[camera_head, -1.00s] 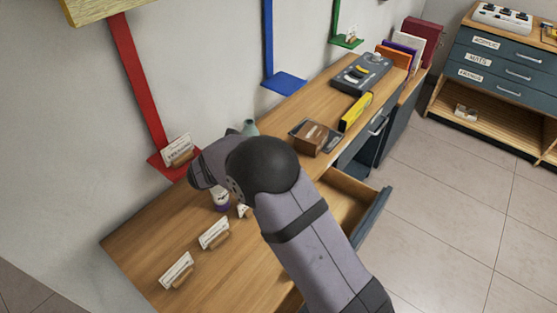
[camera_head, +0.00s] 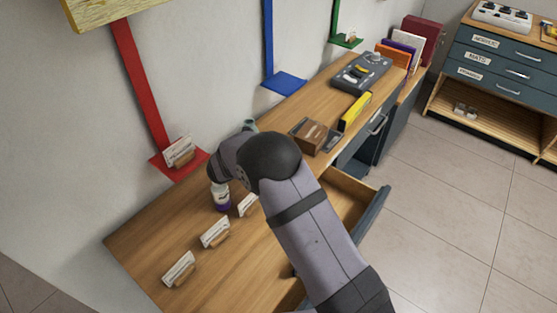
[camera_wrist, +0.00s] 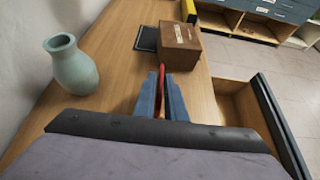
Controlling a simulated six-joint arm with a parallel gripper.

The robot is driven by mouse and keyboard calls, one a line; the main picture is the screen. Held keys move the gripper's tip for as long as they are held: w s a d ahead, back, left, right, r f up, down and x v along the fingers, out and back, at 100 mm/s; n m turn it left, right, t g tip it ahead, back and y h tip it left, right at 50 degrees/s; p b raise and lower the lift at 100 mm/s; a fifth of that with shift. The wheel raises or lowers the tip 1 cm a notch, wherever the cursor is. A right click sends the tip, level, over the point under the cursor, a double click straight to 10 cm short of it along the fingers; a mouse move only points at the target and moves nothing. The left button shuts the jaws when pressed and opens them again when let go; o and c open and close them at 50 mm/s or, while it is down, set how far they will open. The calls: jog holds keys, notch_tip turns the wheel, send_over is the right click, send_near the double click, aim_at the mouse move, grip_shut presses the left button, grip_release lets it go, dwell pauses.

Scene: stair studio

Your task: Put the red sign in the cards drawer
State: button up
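In the wrist view the two blue-grey fingers of my gripper (camera_wrist: 161,80) are close together around a thin red piece, seen edge-on, which looks like the red sign (camera_wrist: 161,70). It is above the wooden desk, left of an open drawer (camera_wrist: 238,102). The open drawer also shows in the head view (camera_head: 376,212), sticking out from the desk's front edge, partly behind my arm. Its label is not visible, so I cannot tell whether it is the cards drawer. In the head view my arm hides my gripper and the red piece.
A green vase (camera_wrist: 72,65) stands left of my gripper. A brown box (camera_wrist: 180,38) stands just beyond it. White cards in wooden holders (camera_head: 215,232) and a purple-white bottle (camera_head: 220,196) stand on the desk. A red wall shelf (camera_head: 180,172) holds another card.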

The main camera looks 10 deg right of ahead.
grip_shut()
jog(key=shift+r, duration=0.1)
notch_tip(320, 180, up, 10)
jog(key=shift+f+b, duration=0.1)
jog(key=shift+b, duration=0.45)
jog(key=shift+m+g+h, duration=0.3)
jog(key=s+f+p, duration=0.1)
jog(key=s+f, duration=0.1)
jog(key=s, duration=0.1)
jog(key=s+d+f+p, duration=0.1)
jog(key=s+f, duration=0.1)
jog(key=s, duration=0.2)
jog(key=s+f+p, duration=0.2)
jog(key=s, duration=0.1)
jog(key=shift+s+d+f, duration=0.3)
jog(key=shift+d+f, duration=0.05)
jog(key=shift+d, duration=0.05)
jog(key=s+d+f+p, duration=0.2)
jog(key=s+d+p, duration=0.1)
jog(key=s, duration=0.7)
jog(key=shift+s+d+f+m, duration=0.2)
jog(key=shift+s+d+m, duration=0.15)
jog(key=shift+d, duration=0.45)
